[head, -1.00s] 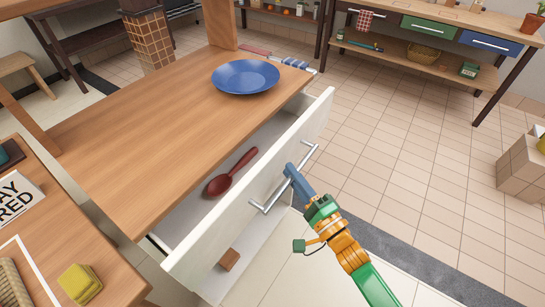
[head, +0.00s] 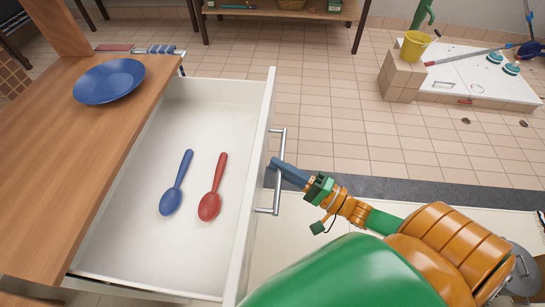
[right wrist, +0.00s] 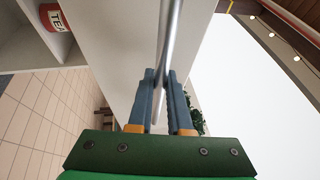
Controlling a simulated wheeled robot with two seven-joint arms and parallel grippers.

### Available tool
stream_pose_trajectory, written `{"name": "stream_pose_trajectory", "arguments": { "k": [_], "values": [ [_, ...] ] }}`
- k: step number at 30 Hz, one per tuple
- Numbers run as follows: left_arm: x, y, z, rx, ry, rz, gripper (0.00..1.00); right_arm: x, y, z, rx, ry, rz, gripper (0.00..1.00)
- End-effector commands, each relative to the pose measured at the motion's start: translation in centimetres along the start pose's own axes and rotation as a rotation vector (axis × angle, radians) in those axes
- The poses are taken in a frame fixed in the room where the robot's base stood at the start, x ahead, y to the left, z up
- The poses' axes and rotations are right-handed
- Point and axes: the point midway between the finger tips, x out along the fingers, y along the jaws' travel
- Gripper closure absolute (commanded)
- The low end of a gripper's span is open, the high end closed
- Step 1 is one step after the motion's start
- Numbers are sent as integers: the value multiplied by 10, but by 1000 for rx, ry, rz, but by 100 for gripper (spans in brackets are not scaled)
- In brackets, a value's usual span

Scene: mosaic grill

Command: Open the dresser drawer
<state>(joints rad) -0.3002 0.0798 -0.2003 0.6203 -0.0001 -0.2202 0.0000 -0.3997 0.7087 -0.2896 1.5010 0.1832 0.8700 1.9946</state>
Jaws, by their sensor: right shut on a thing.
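The dresser drawer (head: 112,236) is pulled far out from under the wooden top in the head view. A blue spoon (head: 176,184) and a red spoon (head: 213,188) lie inside it. My right gripper (head: 276,164) is shut on the silver bar handle (head: 278,198) on the drawer's white front (head: 250,190). In the right wrist view, the fingers (right wrist: 161,75) close around the handle bar (right wrist: 172,35) beside the white front panel (right wrist: 135,90). My left gripper is not in view.
A blue plate (head: 109,80) sits on the wooden dresser top (head: 50,160). A yellow bucket (head: 415,46) stands on a tiled block (head: 402,80) at the back right. The tiled floor (head: 320,120) beyond the drawer is clear.

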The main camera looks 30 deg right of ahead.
Motion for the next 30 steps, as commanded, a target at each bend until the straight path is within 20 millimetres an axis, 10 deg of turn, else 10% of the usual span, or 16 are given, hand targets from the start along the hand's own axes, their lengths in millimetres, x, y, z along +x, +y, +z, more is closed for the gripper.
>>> {"name": "stream_pose_trajectory", "arguments": {
  "k": [15,16,19,30],
  "values": [
    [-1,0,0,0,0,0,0,-2,-4,-3,-2,1,-9,100],
    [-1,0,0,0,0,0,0,-2,-4,-3,-2,1,-9,77],
    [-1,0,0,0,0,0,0,-2,-4,-2,-2,1,-8,53],
    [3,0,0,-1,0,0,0,-16,1,-2,1,1,2,53]
  ]
}}
